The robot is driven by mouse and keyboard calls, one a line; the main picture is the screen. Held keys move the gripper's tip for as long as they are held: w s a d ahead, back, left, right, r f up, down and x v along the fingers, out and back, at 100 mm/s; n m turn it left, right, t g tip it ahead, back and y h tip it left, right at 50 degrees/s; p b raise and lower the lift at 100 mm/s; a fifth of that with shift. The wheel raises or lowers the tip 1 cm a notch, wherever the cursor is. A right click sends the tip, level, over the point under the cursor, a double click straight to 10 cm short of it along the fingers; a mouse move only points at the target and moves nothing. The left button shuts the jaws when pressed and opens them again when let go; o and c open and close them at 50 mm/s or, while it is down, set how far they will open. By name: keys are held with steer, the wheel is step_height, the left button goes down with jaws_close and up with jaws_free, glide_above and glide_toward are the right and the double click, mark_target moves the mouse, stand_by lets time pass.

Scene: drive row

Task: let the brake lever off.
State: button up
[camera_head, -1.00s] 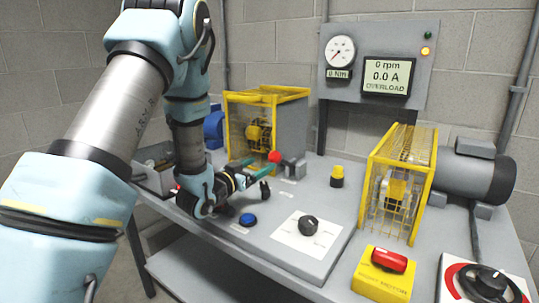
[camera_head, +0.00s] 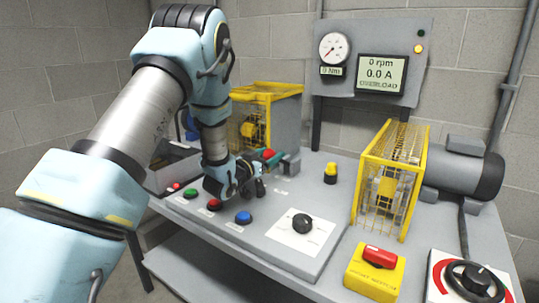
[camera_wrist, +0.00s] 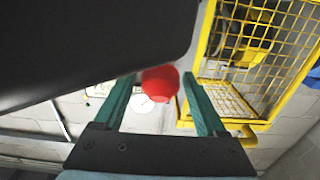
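The brake lever's red ball knob (camera_head: 268,155) shows at the back of the bench, by the left yellow cage. My gripper (camera_head: 273,160) is at the knob, its teal fingers partly hidden by my wrist in the head view. In the wrist view the knob (camera_wrist: 160,82) sits between the tips of my open gripper (camera_wrist: 156,80), with a gap showing on each side. The lever's shaft is mostly hidden there. A large dark shape fills the upper left of that view.
Left yellow cage (camera_head: 234,112) stands close behind the lever. The bench front carries green, red and blue (camera_head: 243,217) buttons and a black knob (camera_head: 302,223). A yellow-topped post (camera_head: 330,173) stands right of the lever. The display (camera_head: 382,74) reads 0 rpm, 0.0 A, OVERLOAD.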

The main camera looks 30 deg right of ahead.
jaws_close()
stand_by(0.3)
stand_by(0.4)
